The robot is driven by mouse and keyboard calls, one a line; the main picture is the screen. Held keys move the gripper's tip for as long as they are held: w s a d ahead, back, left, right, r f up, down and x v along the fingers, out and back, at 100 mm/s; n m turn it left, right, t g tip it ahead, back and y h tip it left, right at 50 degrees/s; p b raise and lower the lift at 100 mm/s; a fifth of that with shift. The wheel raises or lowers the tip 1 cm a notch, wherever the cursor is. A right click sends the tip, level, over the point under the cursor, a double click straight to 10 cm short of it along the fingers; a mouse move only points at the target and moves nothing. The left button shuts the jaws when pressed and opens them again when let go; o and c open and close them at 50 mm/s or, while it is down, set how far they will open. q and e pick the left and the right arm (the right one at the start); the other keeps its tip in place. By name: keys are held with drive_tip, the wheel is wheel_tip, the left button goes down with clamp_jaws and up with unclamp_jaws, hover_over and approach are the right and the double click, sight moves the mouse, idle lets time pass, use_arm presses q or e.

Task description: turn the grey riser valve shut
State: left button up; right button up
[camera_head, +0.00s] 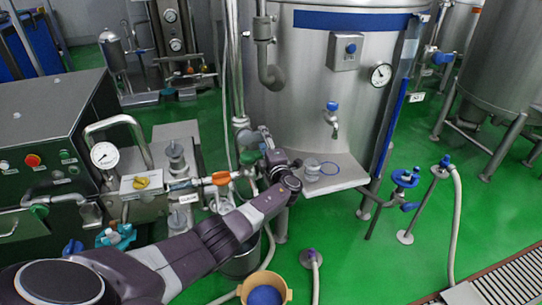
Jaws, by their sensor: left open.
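A vertical riser pipe (231,60) runs down the left side of the big steel tank. A grey fitting (240,122), which looks like the grey riser valve, sits low on this riser. Its handle is small and partly hidden, so I cannot tell its angle. My left arm reaches in from the bottom left and bends back at the wrist. My left gripper (259,137) is open, just right of the grey fitting and in front of the tank's lower side. I cannot tell whether a finger touches the fitting. My right gripper is not in view.
An orange-handled valve (221,178) and a green handle (249,157) are close below my gripper. A steel shelf (340,178) with a jar (312,170) is to the right. A bucket (240,262) and an orange tub (278,278) stand below.

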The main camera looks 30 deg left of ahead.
use_arm(q)
drive_tip(key=v, duration=0.9)
idle(0.5)
